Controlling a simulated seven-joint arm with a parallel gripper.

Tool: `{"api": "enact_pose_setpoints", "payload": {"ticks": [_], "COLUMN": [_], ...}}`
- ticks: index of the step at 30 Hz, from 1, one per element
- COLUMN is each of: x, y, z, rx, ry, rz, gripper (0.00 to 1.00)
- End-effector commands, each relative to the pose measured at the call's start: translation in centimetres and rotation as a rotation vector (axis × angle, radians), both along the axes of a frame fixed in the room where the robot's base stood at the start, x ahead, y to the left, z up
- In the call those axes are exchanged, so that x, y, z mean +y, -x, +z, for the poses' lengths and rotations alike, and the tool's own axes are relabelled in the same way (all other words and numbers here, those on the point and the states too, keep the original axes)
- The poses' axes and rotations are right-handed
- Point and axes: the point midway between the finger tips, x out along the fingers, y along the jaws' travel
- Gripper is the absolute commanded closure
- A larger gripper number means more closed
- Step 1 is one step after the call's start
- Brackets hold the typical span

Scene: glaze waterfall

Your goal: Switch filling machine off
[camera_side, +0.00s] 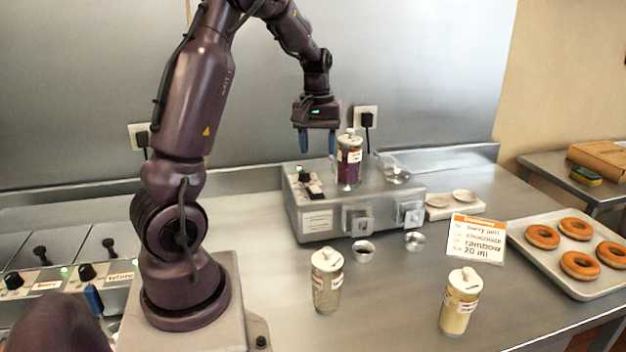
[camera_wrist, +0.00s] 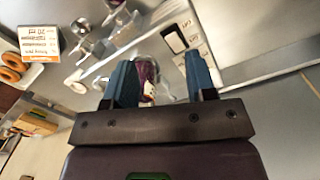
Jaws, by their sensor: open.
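The filling machine (camera_side: 335,222) is a grey metal box in the middle of the counter, with a dark knob and a black-and-white switch (camera_side: 313,187) on its left top part. A jar of dark purple filling with a white lid (camera_side: 349,160) stands upright on top of it. My gripper (camera_side: 319,143) points down above the machine, left of the jar, with its blue fingers apart. In the wrist view the gripper (camera_wrist: 160,80) is open, with the jar (camera_wrist: 149,83) partly hidden behind the left finger. The switch (camera_wrist: 174,40) shows beyond the fingertips. I cannot tell its position.
A speckled jar (camera_side: 327,280) and a yellow jar (camera_side: 460,301) stand in front. Small metal cups (camera_side: 363,251) sit by the machine. An order card (camera_side: 477,238) and a doughnut tray (camera_side: 571,285) are right. A control panel (camera_side: 62,282) is at left.

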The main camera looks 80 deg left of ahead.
Motion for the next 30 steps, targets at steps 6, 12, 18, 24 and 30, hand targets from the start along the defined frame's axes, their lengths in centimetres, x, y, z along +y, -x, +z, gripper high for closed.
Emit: {"api": "enact_pose_setpoints", "payload": {"ticks": [6,12,18,24,30], "x": [7.9,8.3,8.2,8.2,8.2], "y": [0.3,-0.8,-0.8,-0.8,-0.8], "z": [-1.4,-0.1,-2.9,-7.2,-10.7], "rx": [0.061,0.027,0.030,0.029,0.028], "ry": [-0.040,-0.029,-0.028,-0.029,-0.029], "rz": [0.298,0.397,0.400,0.398,0.396], "gripper": [0.49,0.49,0.49,0.49,0.49]}}
